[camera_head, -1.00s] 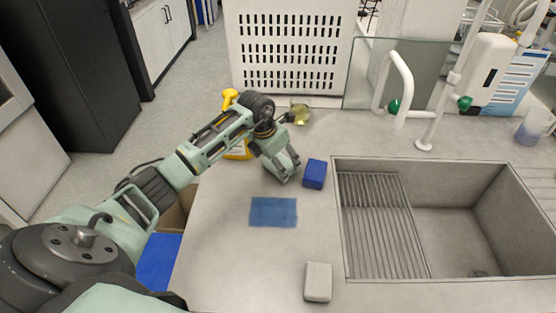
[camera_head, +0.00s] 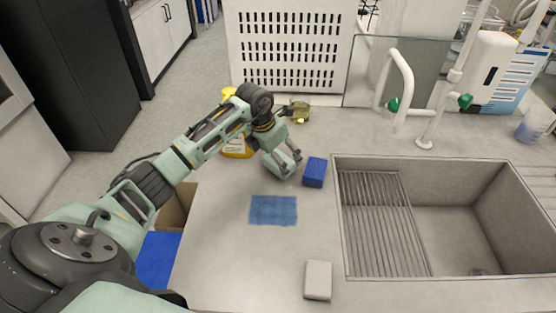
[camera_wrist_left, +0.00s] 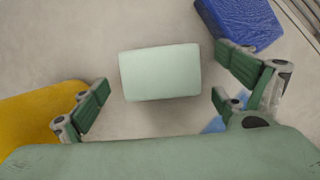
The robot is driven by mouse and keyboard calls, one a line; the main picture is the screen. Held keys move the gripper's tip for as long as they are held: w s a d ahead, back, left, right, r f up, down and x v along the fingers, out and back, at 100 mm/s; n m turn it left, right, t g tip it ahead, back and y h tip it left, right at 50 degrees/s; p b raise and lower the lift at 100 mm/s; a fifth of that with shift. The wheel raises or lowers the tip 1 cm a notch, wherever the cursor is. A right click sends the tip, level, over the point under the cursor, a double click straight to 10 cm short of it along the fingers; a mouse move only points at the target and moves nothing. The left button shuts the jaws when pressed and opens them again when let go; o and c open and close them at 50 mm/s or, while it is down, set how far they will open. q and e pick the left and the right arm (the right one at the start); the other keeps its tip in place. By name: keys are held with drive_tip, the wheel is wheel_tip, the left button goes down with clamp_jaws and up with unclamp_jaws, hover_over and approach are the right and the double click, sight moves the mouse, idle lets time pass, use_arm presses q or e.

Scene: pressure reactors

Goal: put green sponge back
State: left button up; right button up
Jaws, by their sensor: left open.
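The pale green sponge (camera_wrist_left: 160,72) lies on the counter in the left wrist view, just ahead of my left gripper (camera_wrist_left: 161,92). The gripper is open, with one finger on either side of the sponge's near end and a gap on each side. In the head view my left gripper (camera_head: 289,164) is low over the counter, left of a blue sponge (camera_head: 314,172). The blue sponge also shows at the top right of the left wrist view (camera_wrist_left: 240,18). My right gripper is not in view.
A blue cloth (camera_head: 273,210) and a pale grey block (camera_head: 318,280) lie nearer on the counter. A yellow bottle (camera_head: 237,149) is behind my left arm. A glass flask (camera_head: 300,112) stands beyond the gripper. The sink (camera_head: 345,240) is to the right.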

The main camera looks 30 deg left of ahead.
use_arm(q)
drive_tip(key=b+v, duration=0.1)
drive_tip(key=v, duration=0.9)
drive_tip(key=shift+s+r, duration=0.2)
